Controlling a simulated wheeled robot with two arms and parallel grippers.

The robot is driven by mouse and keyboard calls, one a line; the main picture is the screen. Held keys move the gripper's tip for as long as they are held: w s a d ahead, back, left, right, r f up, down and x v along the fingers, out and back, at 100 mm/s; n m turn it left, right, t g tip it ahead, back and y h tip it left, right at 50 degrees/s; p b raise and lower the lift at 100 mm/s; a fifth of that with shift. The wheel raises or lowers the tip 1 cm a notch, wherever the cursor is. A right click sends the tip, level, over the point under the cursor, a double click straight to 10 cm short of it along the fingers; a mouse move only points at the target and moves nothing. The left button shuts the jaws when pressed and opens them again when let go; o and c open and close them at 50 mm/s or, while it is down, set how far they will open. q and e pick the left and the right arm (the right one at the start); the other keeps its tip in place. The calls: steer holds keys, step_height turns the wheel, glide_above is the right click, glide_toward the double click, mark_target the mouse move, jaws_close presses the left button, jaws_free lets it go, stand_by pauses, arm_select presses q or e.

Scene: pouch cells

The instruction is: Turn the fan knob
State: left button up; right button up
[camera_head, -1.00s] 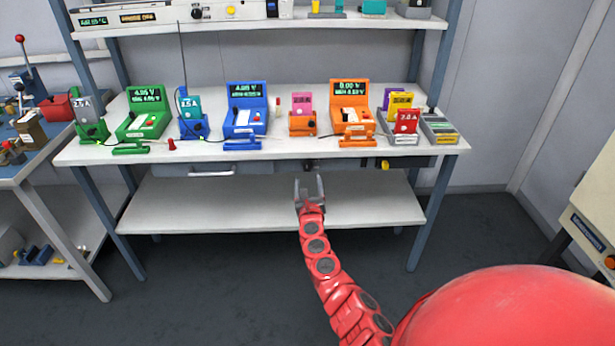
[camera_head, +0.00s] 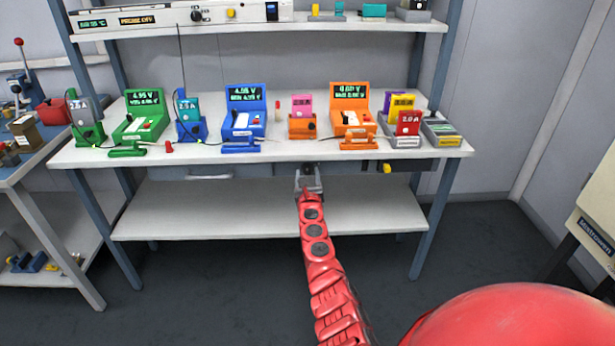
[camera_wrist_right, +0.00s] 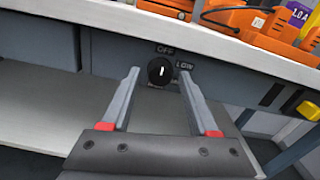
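The fan knob (camera_wrist_right: 160,71) is a round black dial with a white mark, set in the dark panel under the table's front edge. "OFF" is printed above it and "LOW" to its right; the mark points up, towards OFF. In the head view the knob (camera_head: 307,168) shows just beyond my right gripper (camera_head: 309,180). In the right wrist view my right gripper (camera_wrist_right: 158,85) is open, with one finger on each side of the knob. I cannot tell whether the fingers touch it. My left gripper is out of view.
The white tabletop (camera_head: 270,152) overhangs just above the knob. It holds green, blue and orange (camera_head: 352,104) testers and several pouch cells. A yellow knob (camera_head: 386,168) sits to the right on the panel. A lower shelf (camera_head: 200,215) lies below; the floor in front is clear.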

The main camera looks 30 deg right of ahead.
jaws_close()
